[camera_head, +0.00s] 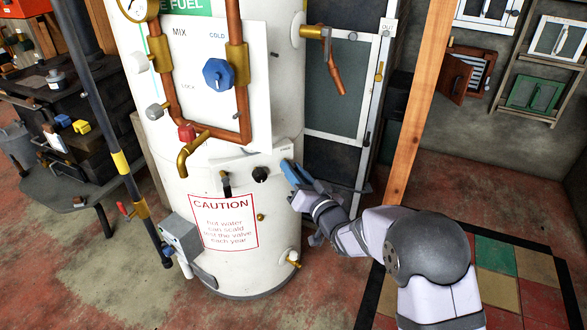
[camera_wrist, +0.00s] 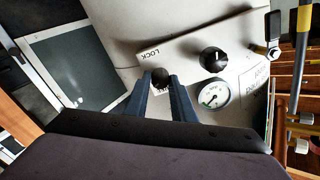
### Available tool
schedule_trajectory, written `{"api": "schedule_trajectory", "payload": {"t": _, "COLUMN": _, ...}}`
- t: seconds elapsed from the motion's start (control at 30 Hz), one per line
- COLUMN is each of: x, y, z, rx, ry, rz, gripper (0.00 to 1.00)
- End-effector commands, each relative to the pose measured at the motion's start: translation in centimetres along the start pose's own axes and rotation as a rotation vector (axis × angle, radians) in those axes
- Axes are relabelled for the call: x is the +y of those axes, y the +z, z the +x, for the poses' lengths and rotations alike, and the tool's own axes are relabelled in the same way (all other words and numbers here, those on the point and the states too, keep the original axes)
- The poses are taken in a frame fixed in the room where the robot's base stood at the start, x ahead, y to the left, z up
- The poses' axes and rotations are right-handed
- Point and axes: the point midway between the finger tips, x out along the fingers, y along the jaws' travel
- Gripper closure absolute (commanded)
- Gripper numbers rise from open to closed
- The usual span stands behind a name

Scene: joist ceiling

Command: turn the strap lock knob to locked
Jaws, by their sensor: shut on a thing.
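The strap lock knob (camera_wrist: 160,76) is a small dark round knob on a white plate (camera_wrist: 185,46) marked LOCK, fixed to the white tank. In the wrist view it sits between the tips of my gripper (camera_wrist: 161,84), whose two blue-grey fingers are shut on it. The LOCK mark is on the plate just above and left of the knob. The knob's pointer direction cannot be told. In the head view my gripper (camera_head: 289,168) reaches the tank's right side from the lower right, and its fingers hide the knob there.
Another black knob (camera_wrist: 213,60) and a round gauge (camera_wrist: 213,92) sit close to my right finger in the wrist view. In the head view, copper pipes, a blue knob (camera_head: 217,73) and a brass spout (camera_head: 190,152) are above left. A wooden post (camera_head: 418,120) stands right of the tank.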

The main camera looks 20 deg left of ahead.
Motion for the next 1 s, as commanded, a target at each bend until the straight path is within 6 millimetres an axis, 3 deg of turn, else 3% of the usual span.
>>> {"api": "schedule_trajectory", "payload": {"t": 0.5, "x": 0.08, "y": 0.03, "z": 0.00, "rx": -0.002, "ry": 0.001, "rz": 0.349, "gripper": 1.00}}
{"api": "schedule_trajectory", "payload": {"t": 1.0, "x": 0.11, "y": 0.08, "z": -0.01, "rx": -0.001, "ry": 0.000, "rz": 0.409, "gripper": 0.99}}
